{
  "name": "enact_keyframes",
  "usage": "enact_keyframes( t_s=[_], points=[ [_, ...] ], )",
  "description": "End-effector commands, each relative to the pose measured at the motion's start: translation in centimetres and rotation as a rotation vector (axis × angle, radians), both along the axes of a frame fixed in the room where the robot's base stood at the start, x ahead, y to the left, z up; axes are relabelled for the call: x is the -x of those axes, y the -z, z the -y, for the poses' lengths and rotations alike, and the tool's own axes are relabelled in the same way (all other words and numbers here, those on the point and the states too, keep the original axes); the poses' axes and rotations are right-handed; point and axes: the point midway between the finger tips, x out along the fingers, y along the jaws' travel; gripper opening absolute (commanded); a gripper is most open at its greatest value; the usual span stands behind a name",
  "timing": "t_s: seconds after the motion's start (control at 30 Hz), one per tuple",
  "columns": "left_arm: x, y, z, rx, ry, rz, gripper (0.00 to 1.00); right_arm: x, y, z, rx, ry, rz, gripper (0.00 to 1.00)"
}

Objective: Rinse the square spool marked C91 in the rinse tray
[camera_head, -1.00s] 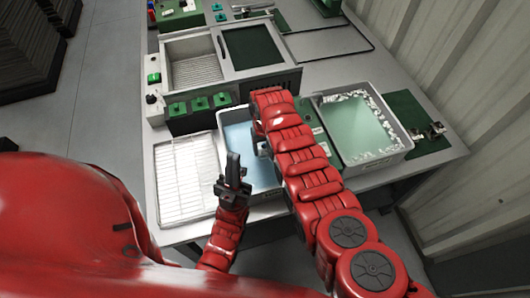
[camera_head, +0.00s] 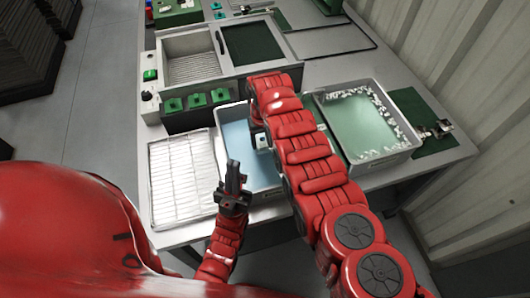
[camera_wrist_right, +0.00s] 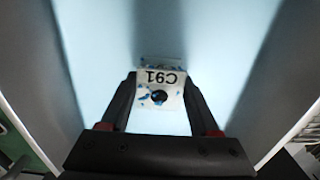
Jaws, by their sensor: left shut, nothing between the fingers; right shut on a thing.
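The square spool marked C91 (camera_wrist_right: 160,120) is white with a dark centre hole and blue smears. It sits between the fingertips of my right gripper (camera_wrist_right: 160,86), which is shut on it. In the right wrist view pale blue liquid and grey tray walls surround it; I cannot tell how deep it is. In the head view my right arm hides most of the gripper, over the tray of pale blue water (camera_head: 237,140), which looks like the rinse tray. My left gripper (camera_head: 232,172) is shut and empty, pointing up by that tray's left front side.
A tray of green liquid with white foam (camera_head: 366,125) stands to the right. A white wire rack (camera_head: 182,175) lies to the left.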

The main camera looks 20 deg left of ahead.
Motion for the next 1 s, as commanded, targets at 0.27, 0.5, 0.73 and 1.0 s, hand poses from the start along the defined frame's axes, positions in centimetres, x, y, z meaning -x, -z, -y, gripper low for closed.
enact_keyframes(
  t_s=[0.27, 0.5, 0.73, 1.0],
  points=[
    [0.0, -0.8, 0.0, 0.0, 0.0, 0.0, 0.0, 0.1, -0.2, 0.1, 0.001, 0.0, -0.001, 0.15],
    [0.0, -2.7, 0.0, 0.0, 0.0, 0.0, 0.0, 0.5, -0.4, 0.4, 0.0, 0.0, 0.0, 0.15],
    [0.0, -4.5, 0.0, 0.0, 0.0, 0.0, 0.0, 1.0, -0.4, 0.7, -0.001, 0.0, 0.001, 0.15],
    [0.0, -6.6, 0.0, 0.0, 0.0, 0.0, 0.0, 1.6, -0.4, 1.1, 0.0, 0.0, 0.0, 0.15]
  ],
)
